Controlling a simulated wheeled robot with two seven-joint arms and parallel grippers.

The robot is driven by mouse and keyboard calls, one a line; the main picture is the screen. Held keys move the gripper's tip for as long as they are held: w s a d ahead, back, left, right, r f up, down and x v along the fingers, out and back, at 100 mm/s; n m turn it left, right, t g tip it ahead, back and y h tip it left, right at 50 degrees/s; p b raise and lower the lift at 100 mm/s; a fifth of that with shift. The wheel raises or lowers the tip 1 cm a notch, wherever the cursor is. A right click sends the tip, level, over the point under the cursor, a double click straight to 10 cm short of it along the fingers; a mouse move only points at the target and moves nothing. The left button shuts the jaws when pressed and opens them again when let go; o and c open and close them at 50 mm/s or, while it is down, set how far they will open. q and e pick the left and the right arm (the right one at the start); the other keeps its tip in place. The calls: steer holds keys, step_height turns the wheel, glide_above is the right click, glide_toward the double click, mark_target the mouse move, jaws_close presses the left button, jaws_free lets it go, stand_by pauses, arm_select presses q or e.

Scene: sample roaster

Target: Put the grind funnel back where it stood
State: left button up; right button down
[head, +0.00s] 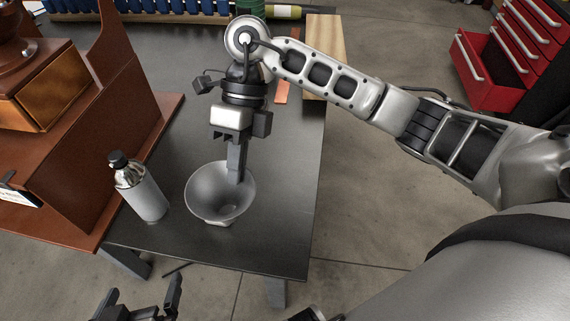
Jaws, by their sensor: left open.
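The grind funnel, a grey bowl shape (208,194) with a small round opening low inside it, is on or just above the dark table near its front right corner. My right gripper (236,176) points down at the funnel's far right rim, and its fingers overlap that rim. The fingers are seen edge-on, so I cannot tell whether they are closed on the wall. My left gripper (146,290) is open and empty at the bottom left, in front of the table's front edge.
A grey bottle with a black cap (145,195) stands close left of the funnel. A brown wooden stand (125,110) fills the left. Bare dark table (290,190) lies right of the funnel. A red tool cabinet (490,75) stands beyond, at the upper right.

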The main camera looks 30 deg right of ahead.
steer(key=w+d+f+m+t, duration=0.2)
steer(key=w+d+m+t, duration=0.2)
steer(key=d+m+t, duration=0.7)
steer(key=d+f+m+g, duration=0.1)
steer(key=d+f, duration=0.1)
steer(key=f, duration=0.1)
steer(key=w+d+f+m+g, duration=0.1)
steer(key=f+m, duration=0.1)
steer(key=f, duration=0.1)
steer(key=d+f+m+g, duration=0.1)
steer(key=d+f+m, duration=0.1)
steer(key=f, duration=0.1)
steer(key=shift+w+d+f+y, duration=0.1)
steer(key=shift+w+d+y, duration=0.2)
steer(key=shift+w+d, duration=0.05)
steer(key=c, duration=1.7)
jaws_free()
